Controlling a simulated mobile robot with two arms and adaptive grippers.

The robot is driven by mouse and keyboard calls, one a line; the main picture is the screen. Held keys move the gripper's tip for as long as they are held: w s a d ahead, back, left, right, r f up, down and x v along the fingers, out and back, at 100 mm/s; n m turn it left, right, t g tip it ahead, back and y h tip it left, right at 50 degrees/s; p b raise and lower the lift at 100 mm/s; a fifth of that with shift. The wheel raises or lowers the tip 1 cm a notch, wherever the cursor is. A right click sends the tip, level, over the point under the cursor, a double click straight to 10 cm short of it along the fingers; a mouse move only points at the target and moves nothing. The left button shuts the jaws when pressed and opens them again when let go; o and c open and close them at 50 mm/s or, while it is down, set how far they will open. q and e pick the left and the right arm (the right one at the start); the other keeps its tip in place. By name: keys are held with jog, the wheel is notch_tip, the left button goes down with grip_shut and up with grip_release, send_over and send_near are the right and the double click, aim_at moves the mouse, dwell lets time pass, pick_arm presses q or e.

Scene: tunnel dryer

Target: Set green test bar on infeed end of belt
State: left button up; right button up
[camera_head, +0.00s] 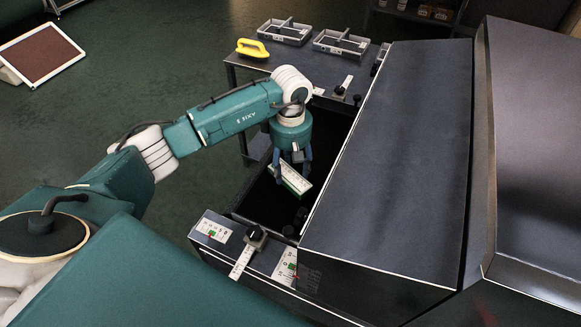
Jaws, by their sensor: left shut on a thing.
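The green test bar (295,182) shows a pale, marked top face and a green side edge. My left gripper (291,170) points down and is shut on the bar, which it holds tilted in the picture. The bar is over the dark infeed end of the belt (258,200), beside the dryer housing. I cannot tell whether the bar touches the belt. The gripper partly hides the bar's upper left end. My right gripper is not in view.
The grey dryer housing (395,150) stands close on the right. Behind, a table (300,62) holds grey trays (341,43) and a yellow handled object (252,48). Open green floor lies to the left.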

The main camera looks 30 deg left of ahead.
aim_at(291, 171)
pick_arm(q)
jog(key=o, duration=1.1)
jog(key=shift+o, duration=0.6)
jog(key=shift+r, duration=0.25)
notch_tip(291, 171, up, 12)
jog(key=b, duration=0.1)
jog(key=shift+f, duration=0.15)
